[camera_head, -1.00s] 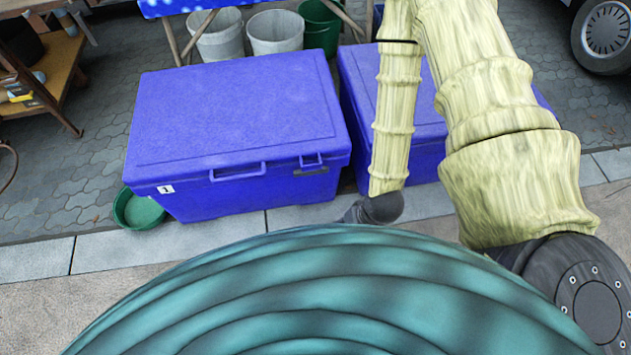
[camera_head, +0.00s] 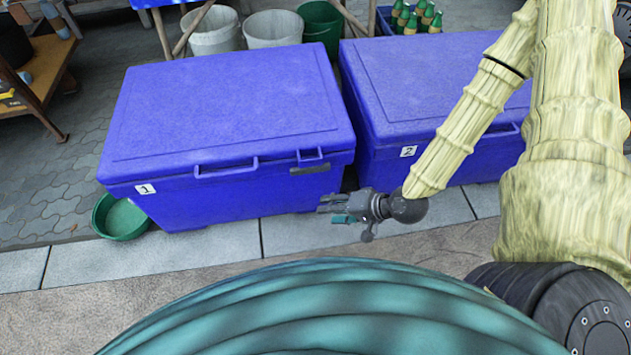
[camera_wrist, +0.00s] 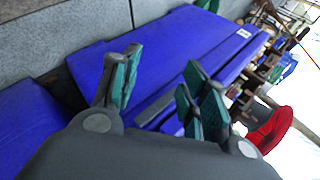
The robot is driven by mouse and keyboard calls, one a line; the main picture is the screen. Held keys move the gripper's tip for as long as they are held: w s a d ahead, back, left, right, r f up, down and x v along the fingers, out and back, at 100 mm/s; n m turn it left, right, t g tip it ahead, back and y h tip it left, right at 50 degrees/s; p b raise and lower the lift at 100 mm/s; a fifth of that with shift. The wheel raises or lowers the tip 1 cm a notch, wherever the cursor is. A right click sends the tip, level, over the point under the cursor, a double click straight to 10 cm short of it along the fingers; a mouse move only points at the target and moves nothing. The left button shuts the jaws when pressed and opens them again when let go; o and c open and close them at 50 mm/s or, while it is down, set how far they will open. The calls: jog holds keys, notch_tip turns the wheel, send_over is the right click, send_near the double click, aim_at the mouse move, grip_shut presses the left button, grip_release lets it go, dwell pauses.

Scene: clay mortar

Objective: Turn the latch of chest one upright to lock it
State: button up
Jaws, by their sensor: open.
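Chest one (camera_head: 230,100) is a closed blue chest with a label "1" on its front, left of centre in the head view. Its dark grey latch (camera_head: 310,170) lies flat, roughly level, on the front near the right corner, below a small blue loop on the lid edge. My gripper (camera_head: 328,208) is low in front of the chest's right corner, below the latch and apart from it, fingers pointing left.
Chest two (camera_head: 375,150) stands close on the right, partly behind my arm. A green basin (camera_head: 122,218) lies at chest one's left corner. Buckets (camera_head: 273,28) and green bottles (camera_head: 425,18) are behind. The paving in front (camera_head: 200,243) is clear.

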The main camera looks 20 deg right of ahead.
jog(key=w+d+f+m+t+y+b, duration=0.1)
jog(key=w+f+t+b, duration=0.15)
jog(key=b, duration=0.25)
jog(key=m+t+y+b, duration=0.25)
jog(key=t+b, duration=0.35)
jog(key=b, duration=0.7)
send_near(312, 171)
jog(key=shift+s+d+r+m+h, duration=0.1)
jog(key=shift+s+d+m+h, duration=0.15)
jog(key=shift+s, duration=0.2)
jog(key=shift+s+d+r+m, duration=0.1)
jog(key=shift+s+d, duration=0.25)
jog(key=shift+s, duration=0.15)
jog(key=b+x, duration=0.2)
jog(key=x, duration=0.2)
jog(key=b+x, duration=0.3)
jog(key=x, duration=0.2)
jog(key=shift+a+f, duration=0.1)
jog(key=shift+f, duration=0.1)
jog(key=shift+b+x, duration=0.5)
jog(key=shift+x, duration=0.35)
jog(key=shift+r, duration=0.1)
jog(key=shift+c, duration=0.2)
grip_shut()
